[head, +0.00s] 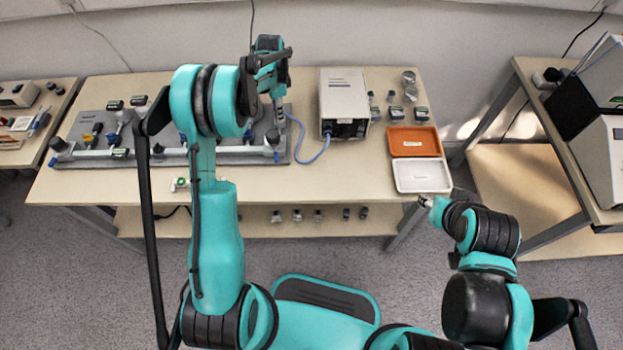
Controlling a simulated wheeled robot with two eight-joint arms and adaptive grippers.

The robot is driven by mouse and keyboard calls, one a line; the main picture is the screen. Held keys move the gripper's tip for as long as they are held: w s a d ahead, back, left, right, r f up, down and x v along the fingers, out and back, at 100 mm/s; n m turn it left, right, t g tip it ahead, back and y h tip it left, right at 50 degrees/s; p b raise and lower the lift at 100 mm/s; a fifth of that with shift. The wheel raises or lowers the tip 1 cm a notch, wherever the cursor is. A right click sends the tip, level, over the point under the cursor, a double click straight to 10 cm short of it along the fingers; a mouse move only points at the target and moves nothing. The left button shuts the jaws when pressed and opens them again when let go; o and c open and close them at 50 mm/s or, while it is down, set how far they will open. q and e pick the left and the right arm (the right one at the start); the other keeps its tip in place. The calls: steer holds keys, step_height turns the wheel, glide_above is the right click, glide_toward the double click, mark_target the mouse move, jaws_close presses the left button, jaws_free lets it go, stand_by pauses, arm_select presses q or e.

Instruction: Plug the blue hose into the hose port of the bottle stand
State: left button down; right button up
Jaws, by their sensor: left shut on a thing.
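The blue hose (302,160) runs from the front of a white box in a loop on the table and up to my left gripper (279,108). My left gripper is shut on the blue hose's end, above the right end of a grey base plate (70,161) with a rail and fittings. This seems to be the bottle stand; a dark-topped post (273,137) stands near the gripper. I cannot make out the hose port, and my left arm hides the plate's middle. My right gripper (425,201) is by the table's front right edge; its fingers are too small to read.
The white box (344,97) stands right of the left gripper. An orange tray (414,132) and a white tray (447,177) lie at the table's right, with several small dark-topped items (395,112) behind. The table front between hose and trays is clear.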

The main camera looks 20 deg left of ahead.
arm_select(q)
steer(key=m, duration=0.4)
steer(key=c, duration=1.3)
jaws_free()
steer(key=shift+r, duration=0.1)
steer(key=shift+r+p, duration=1.55)
steer(key=shift+r, duration=0.85)
